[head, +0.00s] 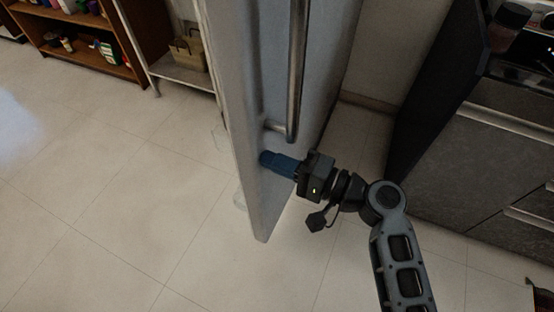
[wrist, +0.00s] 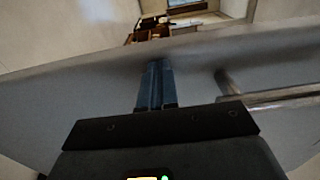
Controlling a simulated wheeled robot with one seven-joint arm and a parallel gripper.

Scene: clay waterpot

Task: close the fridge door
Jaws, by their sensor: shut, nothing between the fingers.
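The fridge door (head: 240,90) is pale grey and stands open in the head view, with its edge towards me. A long metal handle (head: 298,70) runs down its right-hand face. My gripper (head: 265,159) is shut and empty, with its blue fingertips at the door's face just below the handle's lower end. In the wrist view the door (wrist: 90,95) fills the middle, and the blue fingers (wrist: 156,70) lie together, pointing at it. The handle (wrist: 270,97) is to their right. I cannot tell for sure whether the fingertips touch the door. The fridge's inside is hidden.
A dark cabinet with drawers (head: 470,160) stands close on the right. A wooden shelf (head: 90,45) with several items and a lower rack (head: 180,72) stand at the back left. The tiled floor (head: 110,190) left of the door is clear.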

